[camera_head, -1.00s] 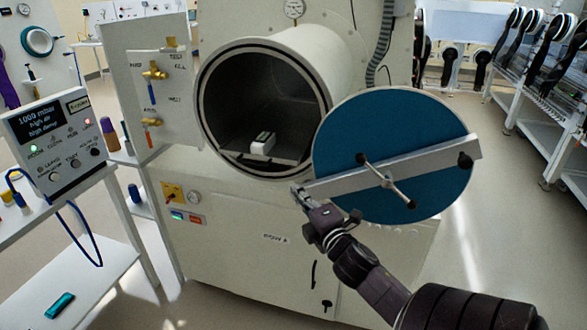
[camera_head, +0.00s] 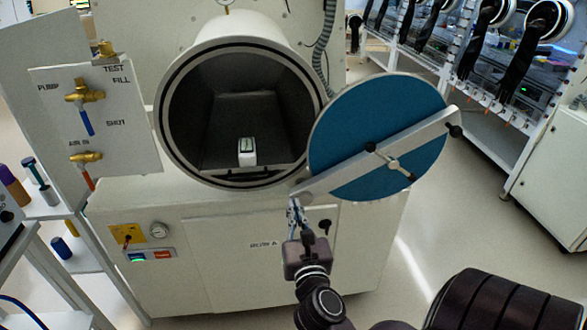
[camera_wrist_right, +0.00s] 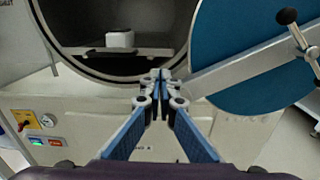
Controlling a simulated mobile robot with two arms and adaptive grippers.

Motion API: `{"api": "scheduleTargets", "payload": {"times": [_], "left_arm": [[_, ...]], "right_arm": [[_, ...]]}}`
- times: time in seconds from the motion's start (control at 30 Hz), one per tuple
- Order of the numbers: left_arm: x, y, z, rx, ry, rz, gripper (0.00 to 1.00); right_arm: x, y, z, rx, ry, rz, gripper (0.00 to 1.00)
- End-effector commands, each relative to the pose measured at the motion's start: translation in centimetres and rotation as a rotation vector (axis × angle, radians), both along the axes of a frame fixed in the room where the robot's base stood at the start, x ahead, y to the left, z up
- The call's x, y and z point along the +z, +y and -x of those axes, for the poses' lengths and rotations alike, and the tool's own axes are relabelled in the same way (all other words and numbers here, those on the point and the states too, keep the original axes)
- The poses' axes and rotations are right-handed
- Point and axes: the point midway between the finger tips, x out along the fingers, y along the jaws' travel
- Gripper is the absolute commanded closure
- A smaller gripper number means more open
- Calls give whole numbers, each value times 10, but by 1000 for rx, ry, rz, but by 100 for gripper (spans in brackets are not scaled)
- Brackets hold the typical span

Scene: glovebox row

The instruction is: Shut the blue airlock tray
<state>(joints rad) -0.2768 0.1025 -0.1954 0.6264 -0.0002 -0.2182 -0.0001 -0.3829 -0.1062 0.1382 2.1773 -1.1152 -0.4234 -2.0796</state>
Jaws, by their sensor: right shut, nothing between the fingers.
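The round blue airlock door (camera_head: 345,120) stands open to the right of the airlock chamber (camera_head: 168,130), with a grey bar and a handle (camera_head: 388,162) across it. Inside the chamber a grey tray (camera_head: 215,174) carries a small white block (camera_head: 247,152); the tray looks grey, not blue. My right gripper (camera_head: 296,208) is shut and empty, just below the lower left end of the door's bar; contact is unclear. In the right wrist view its fingertips (camera_wrist_right: 160,78) are in front of the chamber's lower rim, left of the bar (camera_wrist_right: 225,68). My left gripper is not in view.
A valve panel (camera_head: 105,120) stands left of the chamber. A white shelf (camera_head: 45,205) with small bottles is at the far left. Glove stations (camera_head: 490,60) line the right back. Open floor (camera_head: 455,200) lies right of the door.

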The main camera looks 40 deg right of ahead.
Motion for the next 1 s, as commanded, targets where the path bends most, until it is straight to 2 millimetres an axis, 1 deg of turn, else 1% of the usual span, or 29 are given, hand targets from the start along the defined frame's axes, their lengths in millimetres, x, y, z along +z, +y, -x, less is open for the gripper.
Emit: {"api": "scheduleTargets", "payload": {"times": [0.03,0.17,0.3,0.4,0.57,0.7,0.83,1.0], "left_arm": [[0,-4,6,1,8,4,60],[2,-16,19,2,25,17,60],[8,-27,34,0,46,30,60],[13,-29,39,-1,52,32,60],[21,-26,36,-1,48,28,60],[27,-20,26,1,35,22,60],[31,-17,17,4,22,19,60],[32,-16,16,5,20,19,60]], "right_arm": [[2,2,0,-3,9,16,100],[4,0,-5,-4,17,34,100],[6,-10,-21,-5,15,34,100],[6,-21,-39,-5,14,32,100],[6,-39,-68,-6,15,31,100],[5,-53,-91,-5,14,29,100],[3,-63,-106,-5,16,29,100],[3,-69,-117,-4,16,29,100]]}}
